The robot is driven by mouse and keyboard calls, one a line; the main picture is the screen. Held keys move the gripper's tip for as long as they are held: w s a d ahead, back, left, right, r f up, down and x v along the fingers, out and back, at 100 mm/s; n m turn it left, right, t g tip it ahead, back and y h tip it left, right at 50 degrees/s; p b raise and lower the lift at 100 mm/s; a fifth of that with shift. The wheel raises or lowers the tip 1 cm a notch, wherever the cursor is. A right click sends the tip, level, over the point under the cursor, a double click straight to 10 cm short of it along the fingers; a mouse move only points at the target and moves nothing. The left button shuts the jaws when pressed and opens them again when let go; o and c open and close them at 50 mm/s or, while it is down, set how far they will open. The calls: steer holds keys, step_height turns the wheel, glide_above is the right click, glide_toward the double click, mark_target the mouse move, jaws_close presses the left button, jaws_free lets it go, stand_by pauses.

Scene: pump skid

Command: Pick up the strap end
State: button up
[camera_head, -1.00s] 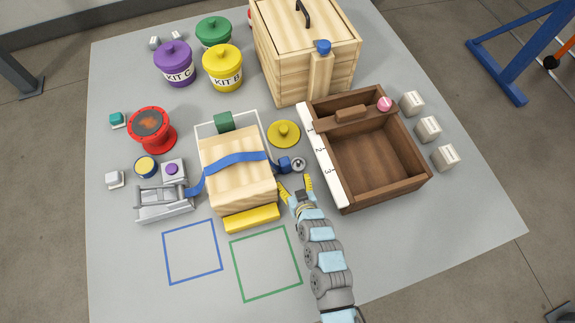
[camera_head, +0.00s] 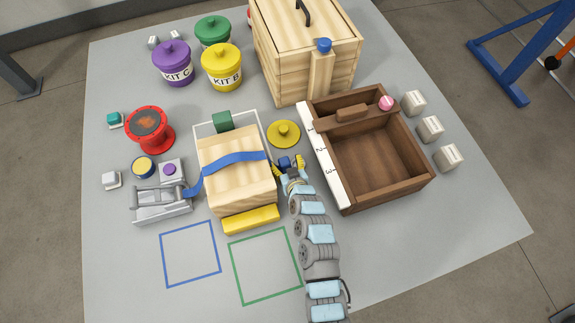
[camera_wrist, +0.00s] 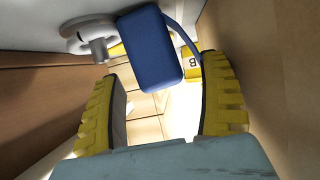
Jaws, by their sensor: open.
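A blue strap (camera_head: 230,172) lies over a light wooden block (camera_head: 238,195) and runs from a grey metal ratchet (camera_head: 160,203) on the left to the block's right side. Its end is a dark blue block, the strap end (camera_head: 285,162), partly hidden by my gripper in the head view. In the wrist view the strap end (camera_wrist: 151,47) hangs just ahead, between the two yellow fingers. My gripper (camera_head: 288,165) is open, with its fingers (camera_wrist: 165,105) on either side and apart from the strap end.
A grey round fitting (camera_wrist: 90,33) is close beside the strap end in the wrist view. A brown wooden crate (camera_head: 415,183) with a white numbered strip stands right of my gripper. A yellow lidded disc (camera_head: 284,133) lies just behind. Free table is in front, around the coloured outlines.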

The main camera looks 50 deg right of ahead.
steer(key=shift+b+x, duration=0.5)
steer(key=shift+x, duration=1.25)
steer(key=shift+c, duration=0.3)
jaws_close()
